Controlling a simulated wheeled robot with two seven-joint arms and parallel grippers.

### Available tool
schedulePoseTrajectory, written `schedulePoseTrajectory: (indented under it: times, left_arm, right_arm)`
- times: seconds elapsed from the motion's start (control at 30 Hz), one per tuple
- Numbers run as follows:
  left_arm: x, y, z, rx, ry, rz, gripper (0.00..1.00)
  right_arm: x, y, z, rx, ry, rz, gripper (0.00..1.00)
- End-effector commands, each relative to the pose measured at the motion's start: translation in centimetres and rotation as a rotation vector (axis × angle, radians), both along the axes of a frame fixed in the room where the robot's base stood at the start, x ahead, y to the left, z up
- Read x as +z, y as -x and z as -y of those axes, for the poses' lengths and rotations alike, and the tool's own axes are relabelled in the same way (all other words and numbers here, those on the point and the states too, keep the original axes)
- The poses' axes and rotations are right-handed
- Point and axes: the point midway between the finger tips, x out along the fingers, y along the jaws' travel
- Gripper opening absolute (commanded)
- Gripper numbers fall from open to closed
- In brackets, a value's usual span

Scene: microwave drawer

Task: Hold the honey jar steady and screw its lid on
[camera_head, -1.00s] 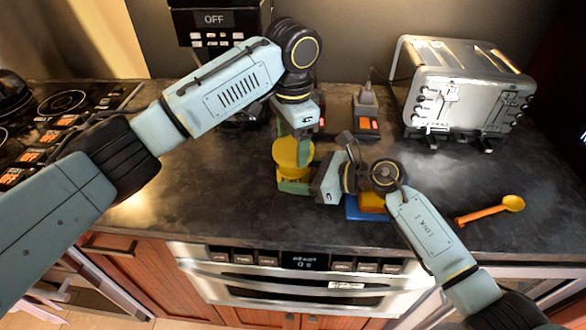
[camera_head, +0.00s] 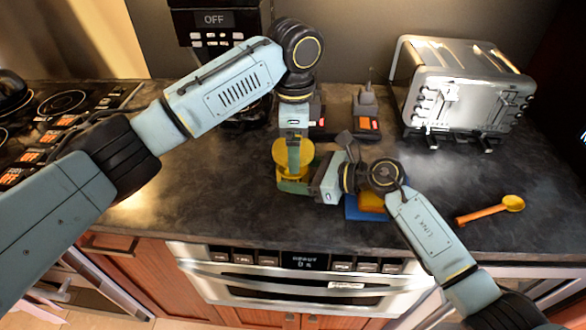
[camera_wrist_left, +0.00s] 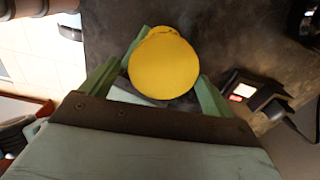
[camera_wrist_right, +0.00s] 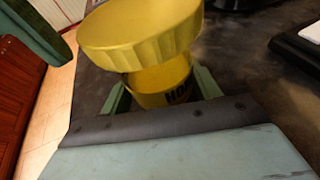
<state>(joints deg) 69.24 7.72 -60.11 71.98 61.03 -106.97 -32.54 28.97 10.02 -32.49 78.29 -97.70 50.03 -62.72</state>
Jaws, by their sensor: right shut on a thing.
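The honey jar (camera_wrist_right: 164,82), yellow with dark lettering, stands upright on the counter. Its wide yellow lid (camera_wrist_right: 138,36) sits on top of it; how far its thread is engaged cannot be seen. The lid also shows from above in the left wrist view (camera_wrist_left: 165,66). My right gripper (camera_head: 294,186) is shut on the jar's body, from the right and low down. My left gripper (camera_head: 293,158) points down over the lid, with its fingers on either side of it. In the right wrist view one left finger stands apart from the lid.
A blue and orange-yellow item (camera_head: 366,207) lies partly under my right wrist. A yellow spoon (camera_head: 490,210) lies on the right of the counter (camera_head: 215,185).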

Motion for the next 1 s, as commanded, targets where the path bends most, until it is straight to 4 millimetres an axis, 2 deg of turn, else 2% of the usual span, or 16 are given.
schedulePoseTrajectory:
  times: [0.27, 0.5, 0.73, 1.0]
  left_arm:
    - [-0.06, -0.08, -0.16, 0.056, -0.002, 0.0, 0.88]
    - [-0.08, -0.09, -0.17, 0.342, -0.002, -0.002, 0.88]
    - [-0.11, -0.1, -0.24, 0.473, -0.004, -0.002, 0.88]
    - [-0.1, -0.12, -0.23, 0.776, -0.003, -0.002, 0.88]
  right_arm:
    - [-0.05, 0.03, 0.06, 0.001, 0.001, 0.0, 0.21]
    - [-0.05, 0.04, 0.08, 0.001, 0.001, 0.0, 0.21]
    - [-0.04, 0.03, 0.09, 0.001, 0.001, 0.0, 0.21]
    - [-0.03, 0.03, 0.09, 0.001, 0.001, 0.0, 0.21]
